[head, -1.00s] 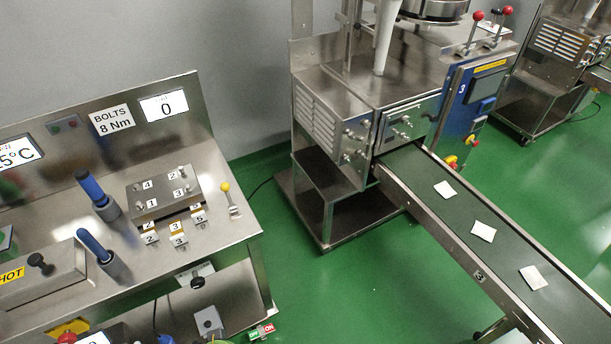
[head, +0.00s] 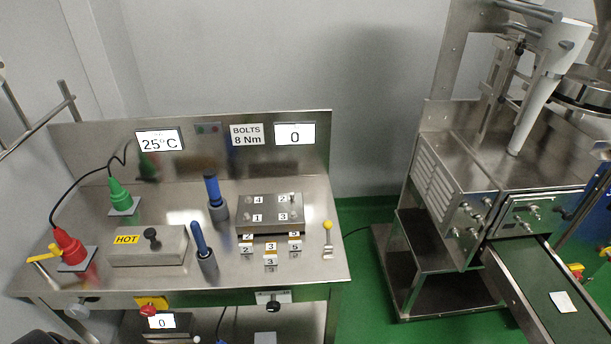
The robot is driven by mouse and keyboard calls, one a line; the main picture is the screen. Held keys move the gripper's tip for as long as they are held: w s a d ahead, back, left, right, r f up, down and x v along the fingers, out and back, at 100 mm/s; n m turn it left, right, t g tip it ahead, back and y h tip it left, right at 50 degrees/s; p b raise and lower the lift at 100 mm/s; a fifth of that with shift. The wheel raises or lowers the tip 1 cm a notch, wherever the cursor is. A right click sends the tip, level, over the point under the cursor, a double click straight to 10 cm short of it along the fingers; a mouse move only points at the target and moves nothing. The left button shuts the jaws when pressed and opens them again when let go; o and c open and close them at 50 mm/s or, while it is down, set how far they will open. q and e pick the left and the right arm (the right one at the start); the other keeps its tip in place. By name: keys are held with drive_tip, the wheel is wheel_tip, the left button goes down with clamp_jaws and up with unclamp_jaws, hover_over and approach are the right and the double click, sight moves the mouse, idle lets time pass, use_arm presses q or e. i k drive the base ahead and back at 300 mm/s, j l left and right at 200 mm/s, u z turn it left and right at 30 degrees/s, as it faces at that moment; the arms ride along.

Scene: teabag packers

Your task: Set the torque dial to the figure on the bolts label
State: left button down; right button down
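The bolts label (head: 246,135) is a white plate on the steel back panel and reads "BOLTS 8 Nm". A display (head: 295,133) to its right reads 0. On the bench's front edge, a dark knob (head: 272,305) sits below a pale scale plate (head: 265,296); it may be the torque dial, but its markings are too small to read. A red knob on a yellow plate (head: 151,307) and a grey knob (head: 77,310) are farther left. Neither of my grippers is in view.
The steel bench (head: 325,283) carries a block with numbered bolts (head: 270,230), two blue-handled tools (head: 213,190), (head: 198,238), a box marked HOT (head: 147,255), and green (head: 118,195) and red (head: 67,245) cone-shaped items. A machine with a conveyor (head: 530,285) stands right; green floor lies between.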

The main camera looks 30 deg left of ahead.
sight(273, 306)
drive_tip(key=k+u, duration=0.1)
drive_tip(key=u, duration=0.9)
